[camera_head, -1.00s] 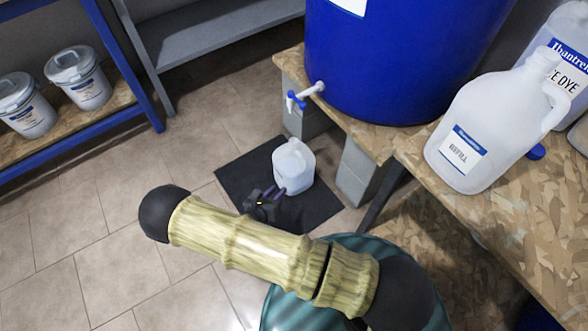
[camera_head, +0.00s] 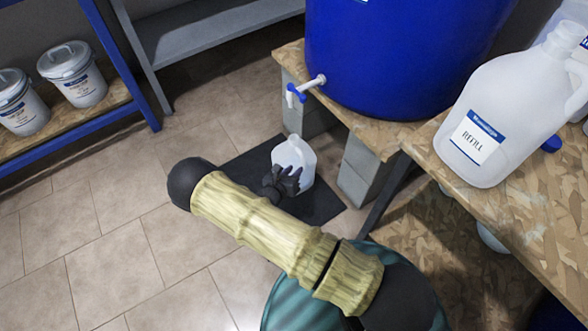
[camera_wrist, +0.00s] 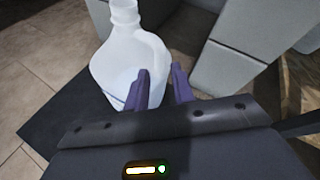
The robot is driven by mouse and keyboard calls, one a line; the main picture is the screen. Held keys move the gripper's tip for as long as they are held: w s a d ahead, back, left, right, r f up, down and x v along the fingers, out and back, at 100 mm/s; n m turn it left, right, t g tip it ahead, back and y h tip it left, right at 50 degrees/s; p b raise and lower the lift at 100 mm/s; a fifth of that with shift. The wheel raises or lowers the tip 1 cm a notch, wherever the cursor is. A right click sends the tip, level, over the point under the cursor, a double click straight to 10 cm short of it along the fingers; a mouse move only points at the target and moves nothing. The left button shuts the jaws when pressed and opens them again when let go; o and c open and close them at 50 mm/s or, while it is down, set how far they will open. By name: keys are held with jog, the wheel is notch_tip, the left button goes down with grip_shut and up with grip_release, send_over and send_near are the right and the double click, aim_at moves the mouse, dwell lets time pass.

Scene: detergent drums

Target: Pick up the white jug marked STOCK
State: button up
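A white translucent jug (camera_head: 297,157) stands upright on a dark mat on the floor, below the blue drum's tap. Its label does not show, so I cannot read STOCK on it. My gripper (camera_head: 291,172) is close in front of it and covers its lower part in the head view. In the wrist view the jug (camera_wrist: 128,62) is just beyond my gripper (camera_wrist: 161,72), whose two purple fingers are apart, near the jug's handle side. I cannot tell whether they touch it. Another white jug (camera_head: 490,125), marked REFILL, stands on the board bench at right.
The blue drum (camera_head: 400,60) with its tap (camera_head: 303,90) rests on a board over grey blocks (camera_head: 357,172), close right of the mat (camera_head: 318,204). White tubs (camera_head: 75,75) stand on the left shelf. The tiled floor at left is clear.

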aim_at(302, 160)
jog(key=shift+w+d, duration=0.1)
jog(key=shift+w, duration=0.15)
jog(key=shift+f, duration=0.1)
jog(key=b+x, duration=0.4)
jog(key=x, duration=0.1)
jog(key=shift+w, duration=0.15)
jog(key=shift+d+r, duration=0.1)
jog(key=shift+r, duration=0.2)
grip_shut()
dwell(1.3)
jog(key=shift+w+r, duration=0.1)
